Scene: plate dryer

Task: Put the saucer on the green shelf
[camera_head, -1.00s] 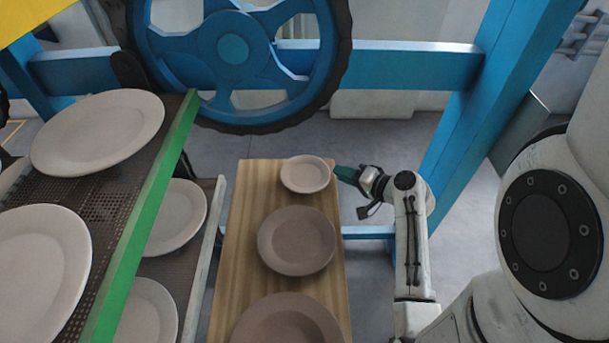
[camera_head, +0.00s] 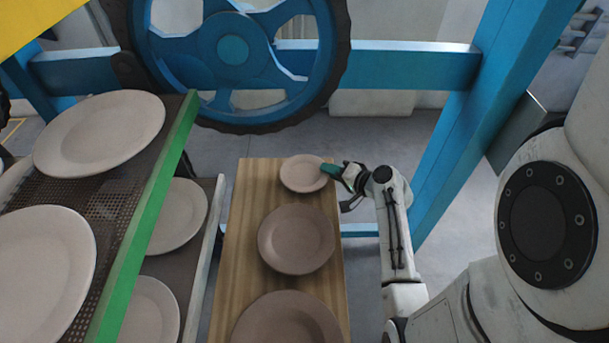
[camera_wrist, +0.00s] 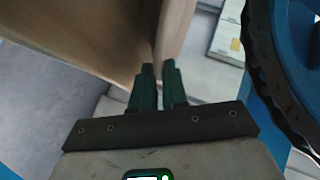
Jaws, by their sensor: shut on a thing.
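The saucer (camera_head: 301,174) is the smallest dish, lying at the far end of a wooden board. My gripper (camera_head: 328,171) is at its right rim, with green fingers shut on that rim. In the wrist view my gripper's fingers (camera_wrist: 158,88) are close together, with the saucer's rim (camera_wrist: 172,40) between their tips. The green shelf (camera_head: 150,220) is the upper perforated rack with a green front edge, at the left. It holds two large plates, one far (camera_head: 100,133) and one near (camera_head: 40,270).
The wooden board (camera_head: 240,230) also bears a middle plate (camera_head: 296,239) and a larger near plate (camera_head: 288,322). A lower rack with plates (camera_head: 178,217) sits under the green shelf. A blue wheel (camera_head: 233,50) and blue frame (camera_head: 400,70) stand behind.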

